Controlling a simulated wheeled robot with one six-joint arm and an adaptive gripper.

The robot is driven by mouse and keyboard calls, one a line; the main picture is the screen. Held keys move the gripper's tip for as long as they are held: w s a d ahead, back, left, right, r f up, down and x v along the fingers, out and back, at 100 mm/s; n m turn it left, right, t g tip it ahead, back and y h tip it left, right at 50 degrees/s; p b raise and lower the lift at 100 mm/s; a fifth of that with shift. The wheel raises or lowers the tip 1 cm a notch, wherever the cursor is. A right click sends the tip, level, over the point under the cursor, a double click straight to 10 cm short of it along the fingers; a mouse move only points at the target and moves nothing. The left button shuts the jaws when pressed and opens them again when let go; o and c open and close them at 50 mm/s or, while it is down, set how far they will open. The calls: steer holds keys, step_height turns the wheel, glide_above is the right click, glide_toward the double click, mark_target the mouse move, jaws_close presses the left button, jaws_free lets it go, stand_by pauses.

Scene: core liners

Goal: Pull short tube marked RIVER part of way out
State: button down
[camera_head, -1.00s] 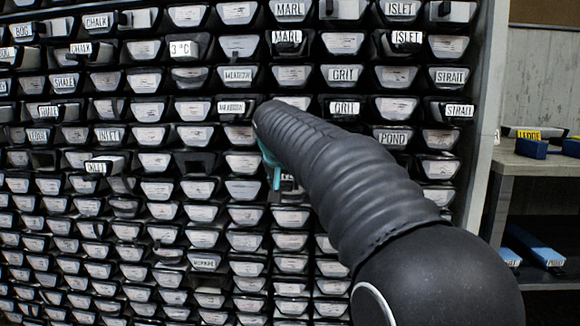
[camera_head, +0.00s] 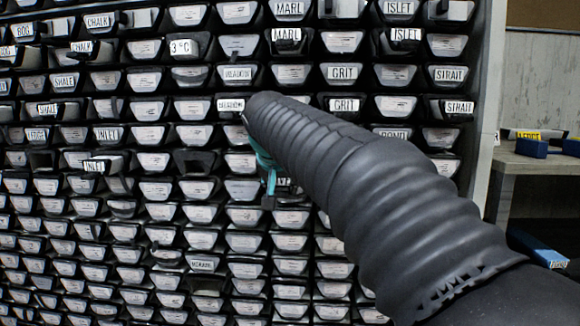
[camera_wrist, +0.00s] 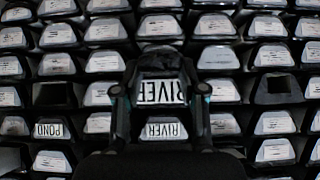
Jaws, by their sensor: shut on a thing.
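In the wrist view, a dark tube with a white RIVER label (camera_wrist: 160,92) sits between the two fingers of my gripper (camera_wrist: 160,100), which is shut on it. The label faces the camera and stands in front of the neighbouring tray fronts. A second RIVER label (camera_wrist: 164,130) is on a front just below it. In the head view, my arm hides most of my gripper; only teal finger parts (camera_head: 267,172) show beside the rack. The held tube is mostly hidden there, so how far it stands out cannot be told.
The rack is packed with labelled fronts around the gripper. A POND front (camera_wrist: 48,130) is at left in the wrist view. Some tubes stick out, such as an INLET one (camera_head: 97,166). A side shelf (camera_head: 530,165) with blue pieces is at right.

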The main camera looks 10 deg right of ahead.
steer(key=s+a, duration=0.2)
steer(key=s, duration=0.5)
steer(key=shift+b, duration=0.3)
steer(key=shift+a, duration=0.1)
stand_by(0.3)
